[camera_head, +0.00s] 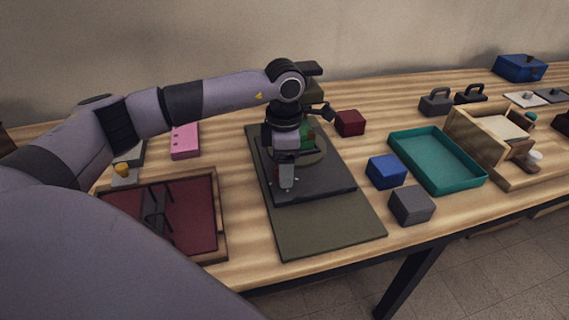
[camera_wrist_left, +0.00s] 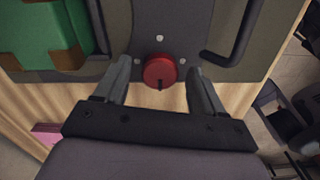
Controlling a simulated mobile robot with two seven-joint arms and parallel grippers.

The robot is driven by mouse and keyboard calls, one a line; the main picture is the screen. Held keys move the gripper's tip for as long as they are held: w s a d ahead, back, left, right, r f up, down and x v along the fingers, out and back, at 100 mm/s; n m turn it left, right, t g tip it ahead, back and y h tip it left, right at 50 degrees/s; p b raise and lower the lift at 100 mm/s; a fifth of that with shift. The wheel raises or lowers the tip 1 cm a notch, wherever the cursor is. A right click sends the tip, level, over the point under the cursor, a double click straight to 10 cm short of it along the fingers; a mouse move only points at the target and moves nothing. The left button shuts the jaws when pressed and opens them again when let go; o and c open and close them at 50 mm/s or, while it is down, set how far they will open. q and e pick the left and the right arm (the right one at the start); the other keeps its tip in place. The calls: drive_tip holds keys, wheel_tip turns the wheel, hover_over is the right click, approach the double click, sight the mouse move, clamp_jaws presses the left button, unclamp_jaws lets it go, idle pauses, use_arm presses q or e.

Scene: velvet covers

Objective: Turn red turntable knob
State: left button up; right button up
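The red knob (camera_wrist_left: 160,70) shows in the left wrist view, round with a dark mark on its near side, by the edge of a dark plate (camera_wrist_left: 165,20). My left gripper (camera_wrist_left: 156,67) is open, with one finger on each side of the knob and a visible gap on each side. In the head view my left gripper (camera_head: 287,182) points down over the dark plate (camera_head: 330,186), and the knob cannot be made out there. A green block (camera_head: 307,136) is on the turntable behind the gripper; it also shows in the left wrist view (camera_wrist_left: 45,35). My right gripper is not in view.
The plate lies on an olive mat (camera_head: 330,228) on the wooden table. A dark red tray (camera_head: 190,220) lies left. A red block (camera_head: 350,122), blue block (camera_head: 386,170), grey block (camera_head: 411,205) and teal tray (camera_head: 473,183) stand right. A black bent bar (camera_wrist_left: 238,45) rises beside the knob.

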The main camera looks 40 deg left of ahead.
use_arm(q)
drive_tip(key=shift+r, duration=3.55)
